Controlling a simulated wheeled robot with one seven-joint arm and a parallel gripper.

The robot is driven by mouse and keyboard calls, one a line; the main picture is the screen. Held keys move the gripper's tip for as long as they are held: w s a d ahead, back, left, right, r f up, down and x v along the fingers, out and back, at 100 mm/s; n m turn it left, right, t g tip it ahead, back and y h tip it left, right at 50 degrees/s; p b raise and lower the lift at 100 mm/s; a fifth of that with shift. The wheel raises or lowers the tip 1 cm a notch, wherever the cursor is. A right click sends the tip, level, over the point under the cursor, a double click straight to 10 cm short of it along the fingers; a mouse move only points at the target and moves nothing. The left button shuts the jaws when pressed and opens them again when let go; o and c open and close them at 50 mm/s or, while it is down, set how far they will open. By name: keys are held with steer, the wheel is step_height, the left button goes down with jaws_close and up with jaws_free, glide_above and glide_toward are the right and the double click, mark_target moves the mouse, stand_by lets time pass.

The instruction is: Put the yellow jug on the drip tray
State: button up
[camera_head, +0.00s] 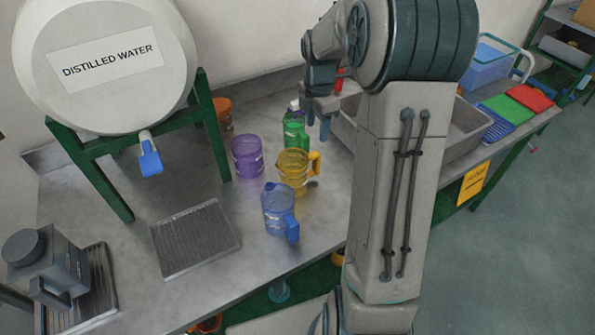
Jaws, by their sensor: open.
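The yellow jug (293,171) stands upright on the metal bench, its handle to the right. A blue jug (278,208) stands just in front of it, to the lower left. The drip tray (195,240) is a grey ribbed plate lying flat and empty on the bench, left of the jugs. My gripper (325,125) points down behind and to the right of the yellow jug, above the bench. It is open and holds nothing that I can see. My arm hides part of the bench to the right.
A purple cup (247,155), a green bottle (295,130) and an orange container (223,113) stand behind the jugs. A distilled water tank (110,75) with a blue tap (150,158) sits on a green stand left. A grey machine (45,262) stands front left; a sink (465,130) is right.

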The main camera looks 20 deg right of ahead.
mark_target(315, 173)
steer(key=shift+w+d+f+n, duration=0.15)
steer(key=shift+f+n, duration=0.15)
steer(key=shift+f, duration=0.2)
step_height(315, 173, down, 13)
steer(key=shift+f+p, duration=0.2)
steer(key=shift+p, duration=0.7)
jaws_close()
